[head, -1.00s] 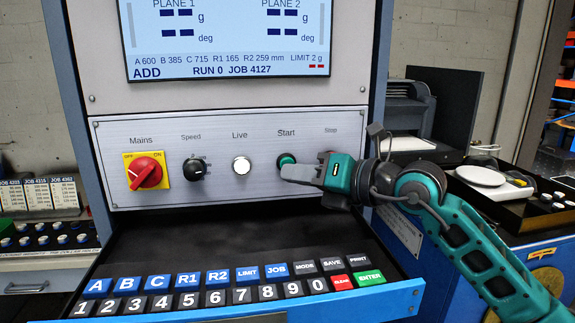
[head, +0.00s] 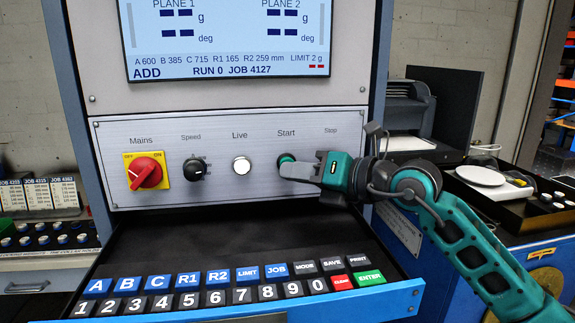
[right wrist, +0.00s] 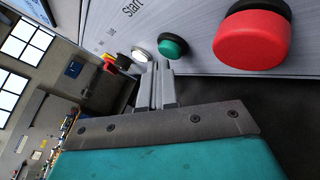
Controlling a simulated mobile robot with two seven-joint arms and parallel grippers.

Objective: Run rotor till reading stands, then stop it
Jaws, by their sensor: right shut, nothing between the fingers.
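The control panel (head: 222,190) faces me, with the green Start button (head: 287,159) at its right. My right gripper (head: 284,169) is shut and empty, its fingertips at the lower edge of the Start button in the head view. In the right wrist view the shut fingers (right wrist: 162,84) point toward the panel near the green button (right wrist: 172,47); I cannot tell whether they touch it. The large red button (right wrist: 252,40) lies beside it; my gripper hides it in the head view. The display (head: 228,40) shows dashes for both planes, "RUN 0" and "JOB 4127". My left gripper is out of view.
The red Mains switch (head: 145,173), black Speed knob (head: 195,169) and white Live lamp (head: 241,166) sit left of Start. The keypad drawer (head: 240,245) juts out below. A black tray with a scale (head: 480,176) stands at the right.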

